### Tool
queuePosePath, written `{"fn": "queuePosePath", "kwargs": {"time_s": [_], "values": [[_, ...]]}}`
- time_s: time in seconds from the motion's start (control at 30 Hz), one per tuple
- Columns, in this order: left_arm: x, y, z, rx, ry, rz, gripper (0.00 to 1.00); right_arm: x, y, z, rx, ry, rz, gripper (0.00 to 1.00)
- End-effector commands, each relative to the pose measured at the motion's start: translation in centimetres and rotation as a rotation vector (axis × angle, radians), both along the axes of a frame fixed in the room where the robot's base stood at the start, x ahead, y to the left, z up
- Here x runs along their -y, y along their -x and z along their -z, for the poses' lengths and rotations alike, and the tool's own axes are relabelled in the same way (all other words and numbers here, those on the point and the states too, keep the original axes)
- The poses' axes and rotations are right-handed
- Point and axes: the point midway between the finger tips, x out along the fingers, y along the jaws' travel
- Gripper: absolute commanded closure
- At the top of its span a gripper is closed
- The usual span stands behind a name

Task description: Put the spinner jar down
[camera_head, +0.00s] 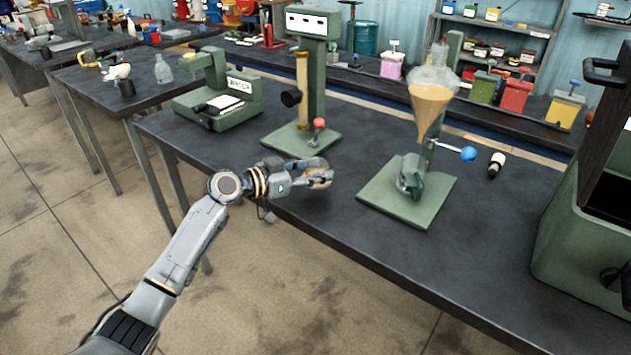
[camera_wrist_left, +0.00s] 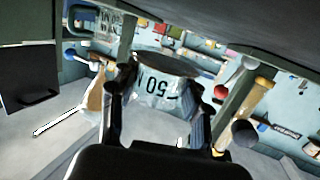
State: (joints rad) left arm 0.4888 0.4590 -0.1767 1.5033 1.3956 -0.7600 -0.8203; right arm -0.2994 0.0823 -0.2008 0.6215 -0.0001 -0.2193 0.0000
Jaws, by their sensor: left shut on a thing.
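My left gripper (camera_head: 318,178) is shut on a small clear jar with black markings, the spinner jar (camera_wrist_left: 165,92), which sits between the two fingers in the left wrist view. In the head view the gripper is at the front edge of the dark workbench (camera_head: 335,220), between two green stands. The fingers mostly cover the jar there. I cannot tell whether the jar touches the bench. My right gripper is in neither view.
Right of the gripper, a glass funnel of brown oil (camera_head: 430,100) stands over a green base (camera_head: 380,195) with a glass vessel (camera_head: 411,172). A blue-knobbed lever (camera_head: 468,153) sticks out. A green stand (camera_head: 320,80) stands behind left, a green case (camera_head: 570,245) far right.

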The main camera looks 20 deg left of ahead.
Motion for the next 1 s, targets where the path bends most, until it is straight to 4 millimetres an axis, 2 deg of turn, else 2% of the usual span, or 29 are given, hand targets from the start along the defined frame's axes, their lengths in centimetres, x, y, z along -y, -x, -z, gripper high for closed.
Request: {"fn": "queuePosePath", "kwargs": {"time_s": [0.1,0.33,0.73,0.77,0.87,1.0], "values": [[0.1,-0.7,0.9,-0.001,0.002,0.0,1.0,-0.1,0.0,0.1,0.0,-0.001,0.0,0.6],[0.0,-0.6,3.6,-0.002,0.002,-0.002,1.0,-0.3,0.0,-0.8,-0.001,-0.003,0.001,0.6],[-0.1,-0.6,4.2,0.001,0.001,-0.001,1.0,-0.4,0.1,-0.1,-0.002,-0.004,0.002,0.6],[0.0,-0.6,4.1,0.0,0.0,-0.001,0.49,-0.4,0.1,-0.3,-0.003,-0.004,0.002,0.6],[0.0,-0.6,4.0,-0.001,0.001,-0.001,0.3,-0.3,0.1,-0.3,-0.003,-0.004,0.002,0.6],[0.0,-0.6,4.0,-0.001,0.0,-0.001,0.3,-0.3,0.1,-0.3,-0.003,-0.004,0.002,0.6]]}}
